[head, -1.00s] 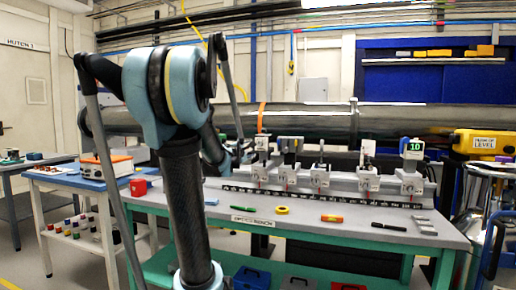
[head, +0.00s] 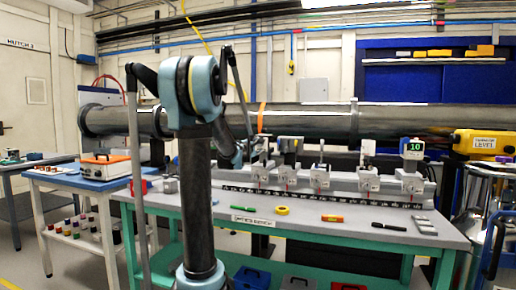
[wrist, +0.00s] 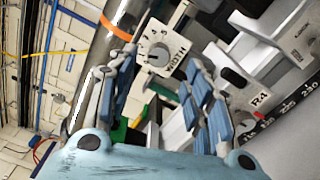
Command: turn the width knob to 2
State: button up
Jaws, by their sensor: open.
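The white plate marked WIDTH (wrist: 176,66) is in the wrist view, tilted, with a few digits along its edge. A dark round knob part (wrist: 158,56) shows at its middle; its pointer setting is too small to read. My gripper (wrist: 153,85) is open, with blue-padded fingers on either side of the view below the plate. The knob appears beyond and between the fingertips, apparently not touched. In the head view my gripper (head: 243,152) is at the left end of the row of bench devices, close to the leftmost one (head: 262,146), and partly hidden by my arm.
The optics bench (head: 300,213) carries several devices on a scaled rail (head: 320,198). A large steel pipe (head: 400,122) runs behind.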

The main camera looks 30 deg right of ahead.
jog(key=x, duration=0.6)
jog(key=shift+w+d, duration=0.2)
jog(key=c, duration=1.1)
